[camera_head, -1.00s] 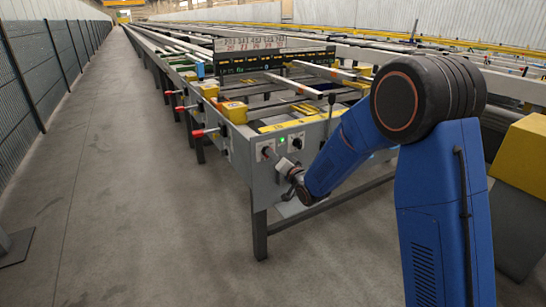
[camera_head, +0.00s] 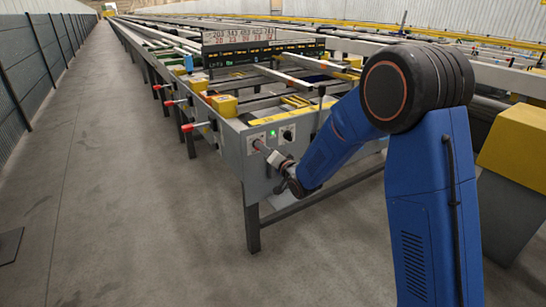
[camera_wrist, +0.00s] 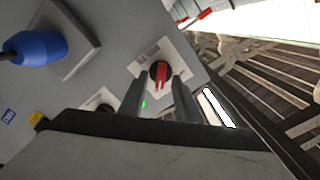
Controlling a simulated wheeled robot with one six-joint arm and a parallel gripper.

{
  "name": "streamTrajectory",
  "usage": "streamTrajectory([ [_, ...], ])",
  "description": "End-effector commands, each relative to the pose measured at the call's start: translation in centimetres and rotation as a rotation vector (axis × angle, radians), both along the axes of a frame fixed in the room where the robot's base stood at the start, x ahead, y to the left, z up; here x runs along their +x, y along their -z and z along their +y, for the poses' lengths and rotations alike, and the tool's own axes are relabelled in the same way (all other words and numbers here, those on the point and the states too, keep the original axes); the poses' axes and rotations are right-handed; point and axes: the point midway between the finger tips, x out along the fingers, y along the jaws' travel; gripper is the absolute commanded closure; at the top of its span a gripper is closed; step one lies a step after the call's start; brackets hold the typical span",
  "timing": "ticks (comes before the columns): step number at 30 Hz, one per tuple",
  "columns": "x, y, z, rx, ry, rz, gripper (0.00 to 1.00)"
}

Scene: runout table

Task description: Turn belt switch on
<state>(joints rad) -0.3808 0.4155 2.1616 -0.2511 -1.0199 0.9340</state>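A rotary switch with a red handle on a black round base (camera_wrist: 160,72) sits on a pale square plate on the grey end panel of the table. In the head view its plate (camera_head: 255,141) is partly hidden by my gripper (camera_head: 259,147). In the wrist view my gripper's two dark fingers (camera_wrist: 159,82) stand apart on either side of the red handle, with the tips close to the switch. I cannot tell whether they touch it. A green light (camera_head: 272,133) glows beside the switch, with a second dark knob (camera_head: 288,134) to its right.
Several red-tipped levers (camera_head: 196,126) stick out along the table's left side. A dark table leg (camera_head: 252,228) stands below.

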Motion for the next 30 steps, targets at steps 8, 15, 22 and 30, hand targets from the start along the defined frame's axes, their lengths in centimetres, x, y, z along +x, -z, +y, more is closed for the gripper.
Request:
streamTrajectory([
  [8, -3.5, 0.0, -2.5, 0.000, 0.002, 0.001, 0.70],
  [15, -7.6, 0.0, -5.2, 0.000, 0.001, 0.000, 0.70],
  [22, -11.2, 0.0, -7.6, 0.000, 0.001, 0.000, 0.70],
  [30, -13.7, 0.0, -9.3, 0.000, 0.001, 0.001, 0.70],
])
